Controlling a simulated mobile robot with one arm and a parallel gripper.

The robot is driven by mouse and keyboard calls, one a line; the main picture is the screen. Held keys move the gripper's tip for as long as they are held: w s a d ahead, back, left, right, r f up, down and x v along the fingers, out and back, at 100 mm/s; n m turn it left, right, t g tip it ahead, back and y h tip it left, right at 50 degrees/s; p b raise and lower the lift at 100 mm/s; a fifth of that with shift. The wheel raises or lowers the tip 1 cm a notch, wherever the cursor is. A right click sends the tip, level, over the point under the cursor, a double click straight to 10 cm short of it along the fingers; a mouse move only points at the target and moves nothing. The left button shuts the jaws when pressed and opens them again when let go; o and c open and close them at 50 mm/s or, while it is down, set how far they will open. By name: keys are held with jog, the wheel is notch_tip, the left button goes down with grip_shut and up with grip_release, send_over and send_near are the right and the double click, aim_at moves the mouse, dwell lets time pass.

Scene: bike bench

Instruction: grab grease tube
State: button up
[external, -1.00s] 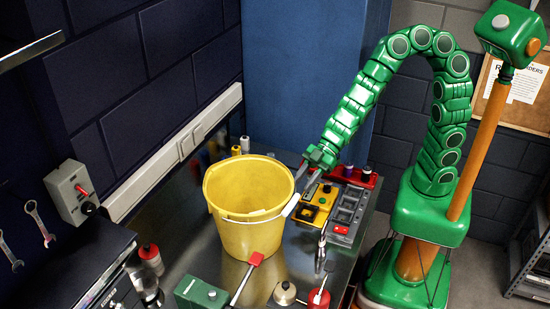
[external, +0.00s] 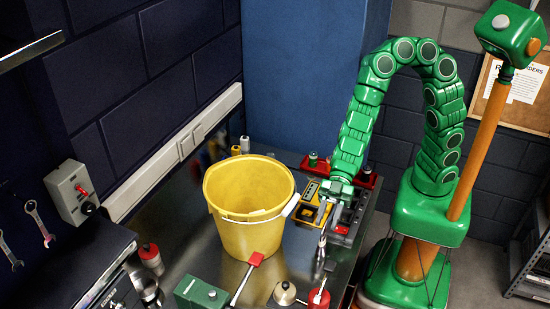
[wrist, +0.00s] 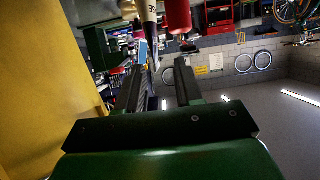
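A pale, slim tube with dark lettering, which looks like the grease tube (wrist: 149,20), shows at the top of the wrist view, just beyond my fingers, with its narrow end down. In the external view the grease tube (external: 321,253) appears as a slim silvery upright shape near the front right of the bench. My gripper (external: 324,222) is just behind and above it, pointing toward it. In the wrist view my gripper (wrist: 158,68) has its two dark fingers apart with nothing between them. The tube's upper end is cut off there.
A yellow bucket (external: 240,235) stands close to the left of my gripper. A red object (wrist: 178,17) is just right of the tube in the wrist view. A red-handled tool (external: 244,277), a green box (external: 201,295) and several bottles crowd the bench front. Coloured trays (external: 310,194) lie behind.

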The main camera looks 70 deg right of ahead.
aim_at(322, 242)
jog(key=x, duration=0.3)
jog(key=shift+w+d+f, duration=0.1)
jog(key=shift+d+f, duration=0.05)
jog(key=shift+f, duration=0.15)
jog(key=shift+x, duration=0.8)
grip_shut()
dwell(0.6)
